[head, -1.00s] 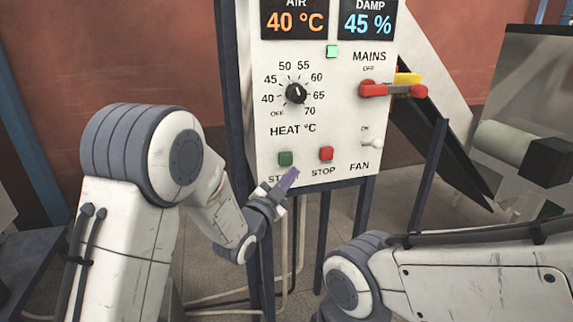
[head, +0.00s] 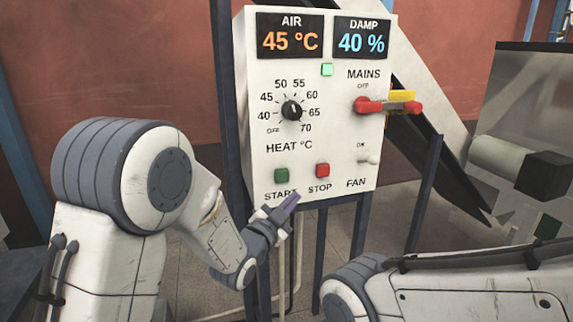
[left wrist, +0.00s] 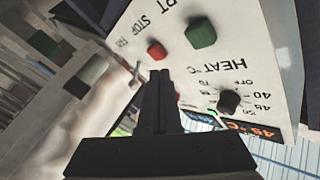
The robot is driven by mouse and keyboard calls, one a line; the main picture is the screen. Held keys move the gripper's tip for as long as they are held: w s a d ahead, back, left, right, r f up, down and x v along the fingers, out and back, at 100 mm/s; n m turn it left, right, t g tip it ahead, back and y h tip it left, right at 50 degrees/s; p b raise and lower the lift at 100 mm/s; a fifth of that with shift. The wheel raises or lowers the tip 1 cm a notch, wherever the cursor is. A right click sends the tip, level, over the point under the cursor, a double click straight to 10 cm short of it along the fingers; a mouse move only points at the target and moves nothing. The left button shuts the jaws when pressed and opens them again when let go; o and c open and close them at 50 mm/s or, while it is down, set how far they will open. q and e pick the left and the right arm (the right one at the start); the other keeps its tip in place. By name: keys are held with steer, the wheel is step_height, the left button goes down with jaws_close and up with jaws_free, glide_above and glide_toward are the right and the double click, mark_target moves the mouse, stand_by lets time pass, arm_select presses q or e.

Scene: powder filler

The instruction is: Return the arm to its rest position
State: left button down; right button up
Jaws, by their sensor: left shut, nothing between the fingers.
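My left gripper (head: 287,208) is shut and empty, just below the lower edge of the control panel (head: 340,160) in the head view. Its closed fingers also show in the left wrist view (left wrist: 160,100), with the panel beyond them. The green START button (head: 281,175) is above the fingertips and the red STOP button (head: 322,170) is up and to the right. Both buttons show in the left wrist view, green (left wrist: 200,32) and red (left wrist: 156,50). My right arm crosses the lower right of the head view, but its gripper is out of view.
The panel carries a heat dial (head: 291,110), a red mains lever (head: 388,106), a fan switch (head: 374,159) and displays reading 45 °C (head: 291,38) and 40 % (head: 361,42). Dark posts (head: 319,260) hold it up. A sloping chute (head: 430,110) stands behind it.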

arm_select(q)
steer(key=s+a+f+n+g+y, duration=0.1)
steer(key=s+g, duration=0.4)
steer(key=s, duration=0.7)
steer(key=s+a+f+n+g+y, duration=0.2)
steer(key=s+f+g+y, duration=0.2)
steer(key=s, duration=0.8)
steer(key=s+a+f+n+g+y, duration=0.2)
steer(key=s+f+g, duration=0.2)
steer(key=s, duration=0.9)
steer(key=g, duration=0.3)
steer(key=shift+f+g, duration=0.3)
steer(key=shift+f, duration=0.1)
